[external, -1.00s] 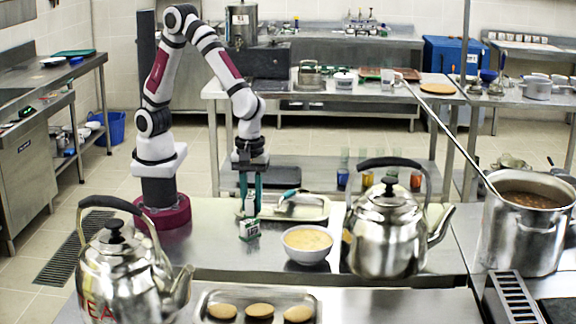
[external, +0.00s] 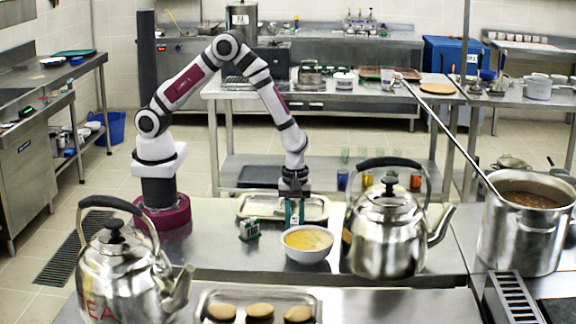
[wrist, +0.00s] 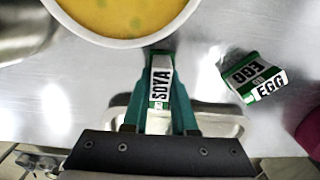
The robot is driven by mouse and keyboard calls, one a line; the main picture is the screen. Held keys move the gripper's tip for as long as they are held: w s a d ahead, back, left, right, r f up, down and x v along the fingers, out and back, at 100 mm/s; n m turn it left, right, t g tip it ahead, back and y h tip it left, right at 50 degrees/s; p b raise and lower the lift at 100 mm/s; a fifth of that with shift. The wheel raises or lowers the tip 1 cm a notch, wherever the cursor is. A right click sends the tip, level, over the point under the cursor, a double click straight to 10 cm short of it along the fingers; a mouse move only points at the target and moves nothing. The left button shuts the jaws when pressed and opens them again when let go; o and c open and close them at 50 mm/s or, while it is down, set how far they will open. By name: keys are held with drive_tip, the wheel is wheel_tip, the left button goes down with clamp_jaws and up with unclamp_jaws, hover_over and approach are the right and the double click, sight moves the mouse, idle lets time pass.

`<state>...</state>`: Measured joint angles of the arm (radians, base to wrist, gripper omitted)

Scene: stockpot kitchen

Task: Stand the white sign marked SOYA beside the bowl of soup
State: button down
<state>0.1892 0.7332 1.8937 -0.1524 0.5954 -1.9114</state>
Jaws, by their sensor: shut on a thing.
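The white sign marked SOYA (wrist: 160,84) is between the teal fingers of my gripper (wrist: 162,95), which is shut on it. In the wrist view the sign's end is close to the rim of the bowl of soup (wrist: 125,42); I cannot tell if they touch. In the external view my gripper (external: 294,215) points down just behind the white bowl (external: 307,257), filled with yellow-orange soup. The sign is not clearly visible there, so I cannot tell whether its base rests on the counter.
A green-and-white EGG sign (external: 249,231) stands left of the bowl and also shows in the wrist view (wrist: 257,77). A steel kettle (external: 388,235) stands close right of the bowl. A metal tray (external: 258,207) lies behind. Bare counter (external: 210,240) is at left.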

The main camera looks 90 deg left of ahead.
sight(295, 219)
drive_tip(key=shift+f, duration=0.15)
drive_tip(key=c, duration=0.7)
unclamp_jaws()
drive_tip(key=s+a+r+m, duration=0.1)
drive_tip(key=s+r+m, duration=0.1)
drive_tip(key=r, duration=0.6)
drive_tip(key=s+a+r+m, duration=0.2)
drive_tip(key=s+r+m, duration=0.1)
drive_tip(key=r, duration=0.6)
drive_tip(key=s+a+r+m, duration=0.1)
drive_tip(key=s+a+m, duration=0.1)
drive_tip(key=s+m, duration=0.4)
drive_tip(key=s+a+r+m+y, duration=0.1)
drive_tip(key=s+a+m, duration=0.2)
drive_tip(key=s+m, duration=0.3)
drive_tip(key=s+a+r+m, duration=0.2)
drive_tip(key=s+m, duration=0.4)
drive_tip(key=s, duration=0.2)
drive_tip(key=shift+s+a+r+m+y, duration=0.1)
drive_tip(key=shift+a+m+y, duration=0.2)
drive_tip(key=shift+a+y, duration=0.1)
